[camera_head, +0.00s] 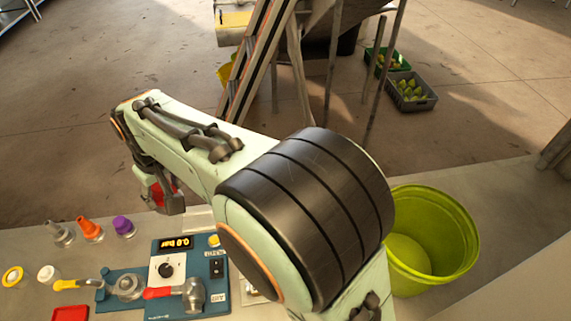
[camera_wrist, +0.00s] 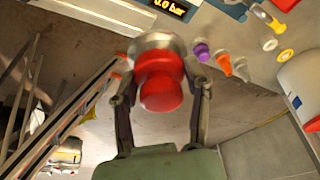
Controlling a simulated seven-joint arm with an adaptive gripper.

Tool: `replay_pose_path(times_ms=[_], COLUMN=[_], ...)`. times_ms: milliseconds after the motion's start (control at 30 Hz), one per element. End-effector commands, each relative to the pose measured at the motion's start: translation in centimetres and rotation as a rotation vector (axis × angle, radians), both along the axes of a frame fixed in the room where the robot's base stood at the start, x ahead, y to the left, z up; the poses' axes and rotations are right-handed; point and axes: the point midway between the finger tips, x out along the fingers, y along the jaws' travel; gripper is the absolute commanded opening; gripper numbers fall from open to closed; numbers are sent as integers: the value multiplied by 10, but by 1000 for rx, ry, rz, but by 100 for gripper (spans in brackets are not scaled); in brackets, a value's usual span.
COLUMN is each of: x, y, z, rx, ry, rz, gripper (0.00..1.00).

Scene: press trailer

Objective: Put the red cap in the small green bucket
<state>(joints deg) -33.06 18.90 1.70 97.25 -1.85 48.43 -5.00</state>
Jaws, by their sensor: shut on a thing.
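The red cap (camera_wrist: 161,80) is between the two fingers of my gripper (camera_wrist: 160,85) in the wrist view, and the gripper is shut on it. A round grey metallic part (camera_wrist: 153,44) shows just beyond the cap; I cannot tell whether it belongs to it. In the head view, my gripper (camera_head: 164,198) is at the left, past the counter's far edge, with some red showing at its fingers. My arm hides part of it. The green bucket (camera_head: 458,230) stands upright at the right of the counter, partly behind my arm, well apart from the gripper. Its visible inside looks empty.
A blue control panel (camera_head: 158,250) with a 0.0 bar display and valves stands on the counter. An orange cone (camera_head: 90,230), a purple fitting (camera_head: 124,226) and a red block (camera_head: 70,313) are at left. Crates (camera_head: 410,92) sit on the floor behind, near a metal frame.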

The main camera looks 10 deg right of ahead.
Motion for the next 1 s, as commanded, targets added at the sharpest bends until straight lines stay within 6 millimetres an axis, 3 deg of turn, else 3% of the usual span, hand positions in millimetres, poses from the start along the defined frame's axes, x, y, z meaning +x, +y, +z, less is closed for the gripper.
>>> replay_pose_path(times_ms=[267,367,567,667,800,900,1000], x=[34,47,57,49,20,-7,-32], y=[-73,-116,-233,-296,-379,-427,-461], z=[0,1,1,1,1,0,0], rx=[1,1,2,4,4,4,3], ry=[-1,0,-1,-2,-1,-3,-3], rz=[-206,-324,-635,-806,-1047,-1204,-1322], gripper=[7,7,7,7,7,7,7])
